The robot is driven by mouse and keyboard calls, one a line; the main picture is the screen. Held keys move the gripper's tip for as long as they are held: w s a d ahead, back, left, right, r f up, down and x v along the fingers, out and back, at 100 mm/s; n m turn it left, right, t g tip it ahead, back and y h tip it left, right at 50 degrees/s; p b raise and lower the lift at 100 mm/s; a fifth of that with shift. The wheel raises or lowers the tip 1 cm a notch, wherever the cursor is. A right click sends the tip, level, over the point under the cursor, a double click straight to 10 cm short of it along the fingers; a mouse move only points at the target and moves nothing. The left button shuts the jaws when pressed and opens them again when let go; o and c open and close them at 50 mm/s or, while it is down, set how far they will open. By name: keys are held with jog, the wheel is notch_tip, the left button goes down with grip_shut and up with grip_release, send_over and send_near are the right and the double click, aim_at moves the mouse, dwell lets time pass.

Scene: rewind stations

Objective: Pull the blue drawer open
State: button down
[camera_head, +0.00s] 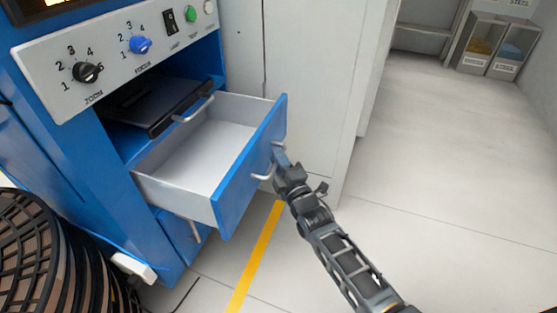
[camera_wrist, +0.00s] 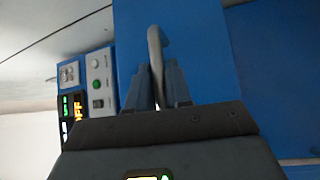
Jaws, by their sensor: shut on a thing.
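The blue drawer (camera_head: 254,166) stands pulled out of the blue cabinet in the head view, with its empty light-grey inside (camera_head: 195,150) showing. Its blue front also fills much of the wrist view (camera_wrist: 205,55). My gripper (camera_head: 279,160) is at the drawer's front, at the curved metal handle (camera_head: 264,176). In the wrist view, the two fingers of my gripper (camera_wrist: 157,88) are shut on the handle (camera_wrist: 155,45), which rises between them. The part of the handle between the fingers is hidden.
Above the drawer is a shelf with a dark tray (camera_head: 160,105) and a panel with knobs (camera_head: 110,50). A lower blue drawer (camera_head: 183,240) looks shut. Stacked dark reels (camera_head: 40,255) stand at lower left. A white cabinet (camera_head: 300,70) stands behind. Floor to the right is clear.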

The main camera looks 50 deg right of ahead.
jog(key=shift+s+d+f, duration=0.1)
jog(key=shift+s, duration=0.25)
jog(key=c, duration=1.1)
grip_release()
jog(key=shift+c, duration=0.2)
jog(key=p+v, duration=0.1)
jog(key=v, duration=0.6)
jog(key=shift+s+p, duration=0.3)
jog(key=shift+s, duration=0.1)
